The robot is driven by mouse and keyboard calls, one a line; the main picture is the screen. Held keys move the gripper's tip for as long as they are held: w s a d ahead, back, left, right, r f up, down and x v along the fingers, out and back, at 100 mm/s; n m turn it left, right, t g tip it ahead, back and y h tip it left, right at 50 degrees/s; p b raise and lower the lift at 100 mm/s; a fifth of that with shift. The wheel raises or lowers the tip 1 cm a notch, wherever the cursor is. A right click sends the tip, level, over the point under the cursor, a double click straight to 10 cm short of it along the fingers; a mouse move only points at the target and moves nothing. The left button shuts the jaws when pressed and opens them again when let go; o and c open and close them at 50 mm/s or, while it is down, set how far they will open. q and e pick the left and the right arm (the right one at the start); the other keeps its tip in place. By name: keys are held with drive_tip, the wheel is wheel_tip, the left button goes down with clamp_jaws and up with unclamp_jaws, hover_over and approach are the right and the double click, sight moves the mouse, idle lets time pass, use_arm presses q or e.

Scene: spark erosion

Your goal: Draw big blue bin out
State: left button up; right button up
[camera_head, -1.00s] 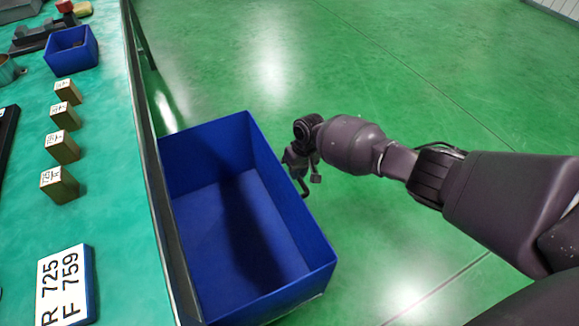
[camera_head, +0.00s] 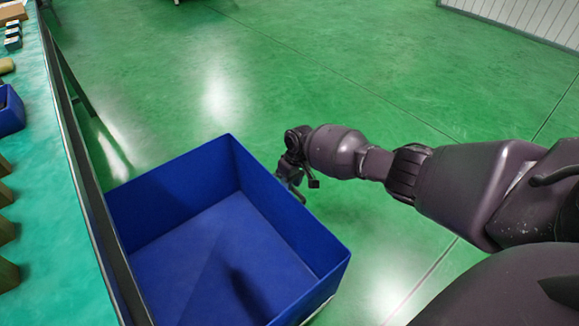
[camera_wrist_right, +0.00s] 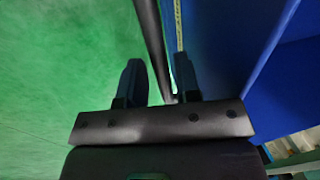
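The big blue bin (camera_head: 290,228) is an open box beside and partly under the long table edge in the head view. Its inside looks empty, with a dark shadow on the floor of it. My right gripper (camera_head: 290,178) is at the outer side of its right wall, low against it. In the right wrist view, the two fingers of my right gripper (camera_wrist_right: 160,82) stand close on either side of a dark bar (camera_wrist_right: 150,35), which runs along the bin's blue wall (camera_wrist_right: 222,55). The left gripper is not in view.
The green-topped table (camera_head: 55,215) runs along the left. A small blue box (camera_head: 10,112) and several small blocks lie on it. The green floor (camera_head: 330,75) is clear behind and to the right of the bin. A pale ribbed wall (camera_head: 525,18) stands far right.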

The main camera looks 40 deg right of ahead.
drive_tip(key=shift+o, duration=0.7)
drive_tip(key=shift+w+r, duration=0.1)
drive_tip(key=shift+r, duration=0.2)
use_arm(q)
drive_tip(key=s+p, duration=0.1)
drive_tip(key=p, duration=0.3)
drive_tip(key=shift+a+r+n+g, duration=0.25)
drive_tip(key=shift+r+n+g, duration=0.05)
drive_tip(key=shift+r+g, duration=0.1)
use_arm(e)
wheel_tip(320, 180, up, 10)
drive_tip(key=d, duration=0.2)
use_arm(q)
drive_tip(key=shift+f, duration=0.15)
